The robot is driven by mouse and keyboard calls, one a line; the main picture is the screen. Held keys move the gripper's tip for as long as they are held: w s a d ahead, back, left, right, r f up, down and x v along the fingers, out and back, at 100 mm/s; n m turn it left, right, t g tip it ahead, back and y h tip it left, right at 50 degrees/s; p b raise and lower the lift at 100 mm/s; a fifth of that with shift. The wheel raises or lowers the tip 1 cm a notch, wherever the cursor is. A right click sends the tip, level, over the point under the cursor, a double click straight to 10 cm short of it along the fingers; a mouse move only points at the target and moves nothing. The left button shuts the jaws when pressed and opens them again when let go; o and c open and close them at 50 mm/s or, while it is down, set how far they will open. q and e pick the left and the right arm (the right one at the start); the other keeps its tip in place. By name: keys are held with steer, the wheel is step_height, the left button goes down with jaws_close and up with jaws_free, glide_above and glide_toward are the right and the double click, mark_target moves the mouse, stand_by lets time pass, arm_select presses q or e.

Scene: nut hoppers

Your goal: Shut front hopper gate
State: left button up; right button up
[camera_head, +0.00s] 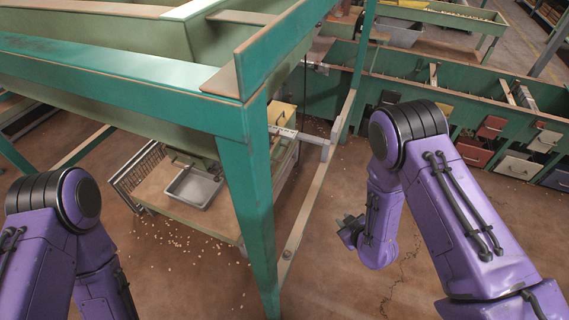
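A large green hopper (140,118) on a green frame with worn edges fills the upper left. A pale metal bar with a crosspiece end (300,135) sticks out to the right below the hopper, behind the front leg; it may be the gate's handle. The gate opening itself is hidden under the hopper. A grey tray (193,187) sits on a wooden platform under the hopper. My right gripper (348,231) is small and dark, to the right of the leg, apart from the bar; its finger opening is unclear. My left gripper is below the picture; only its arm shows.
The green front leg (250,200) and a slanted lower rail (312,195) stand between the tray and my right arm. Nuts lie scattered on the brown floor (190,270). Green bins with coloured drawers (473,152) line the right.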

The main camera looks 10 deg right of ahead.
steer(key=w+a+n+t+y+b, duration=0.4)
steer(key=w+n+b, duration=0.3)
steer(key=w+n, duration=0.65)
steer(key=n+y+b, duration=0.2)
steer(key=n+y, duration=0.2)
steer(key=n, duration=0.3)
glide_toward(286, 154)
steer(key=shift+g, duration=0.4)
steer(key=b+x, duration=0.1)
steer(key=x, duration=0.9)
steer(key=shift+w, duration=0.25)
arm_select(q)
step_height(286, 154, down, 15)
steer(key=shift+r, duration=0.1)
arm_select(e)
jaws_close()
